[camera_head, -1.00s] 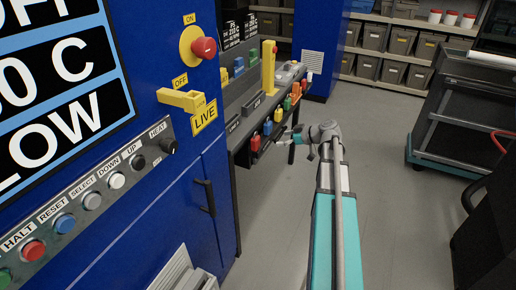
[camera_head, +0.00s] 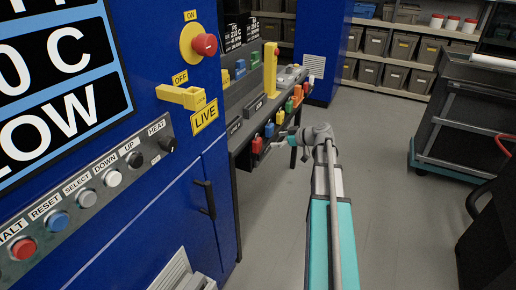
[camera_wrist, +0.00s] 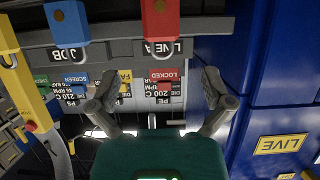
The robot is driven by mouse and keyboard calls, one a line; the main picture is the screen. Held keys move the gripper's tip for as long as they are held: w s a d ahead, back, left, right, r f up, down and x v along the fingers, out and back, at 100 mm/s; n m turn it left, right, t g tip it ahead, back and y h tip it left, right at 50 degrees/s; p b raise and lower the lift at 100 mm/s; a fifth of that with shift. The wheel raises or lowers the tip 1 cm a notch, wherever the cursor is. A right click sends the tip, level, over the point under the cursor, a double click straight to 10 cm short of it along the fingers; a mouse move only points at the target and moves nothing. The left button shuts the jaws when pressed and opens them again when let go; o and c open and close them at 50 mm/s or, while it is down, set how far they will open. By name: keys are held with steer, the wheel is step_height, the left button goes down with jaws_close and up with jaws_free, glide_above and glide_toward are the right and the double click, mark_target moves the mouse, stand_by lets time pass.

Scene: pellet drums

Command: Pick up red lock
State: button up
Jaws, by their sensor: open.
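The red lock (camera_head: 257,145) hangs at the near end of a row of coloured locks on the front edge of the grey bench. In the wrist view the red lock (camera_wrist: 160,18) is at the top centre, cut by the frame edge, with its shackle downward. My gripper (camera_head: 273,145) is just right of the red lock in the head view. In the wrist view my gripper (camera_wrist: 160,88) has its two fingers spread wide and nothing between them. The red lock lies beyond the fingertips, roughly centred between them, and apart from both.
A blue lock (camera_wrist: 67,22) and a yellow lock (camera_wrist: 8,42) hang left of the red one in the wrist view. The blue cabinet (camera_head: 180,135) stands close to the bench's near end. A dark cart (camera_head: 465,125) stands at right. The middle floor is clear.

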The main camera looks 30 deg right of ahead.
mark_target(260, 140)
steer(key=shift+b+x, duration=0.55)
steer(key=shift+x, duration=1.5)
steer(key=shift+r+b+x, duration=0.2)
steer(key=shift+b+x, duration=0.55)
steer(key=shift+x, duration=1.85)
steer(key=shift+a, duration=0.15)
steer(key=c, duration=1.3)
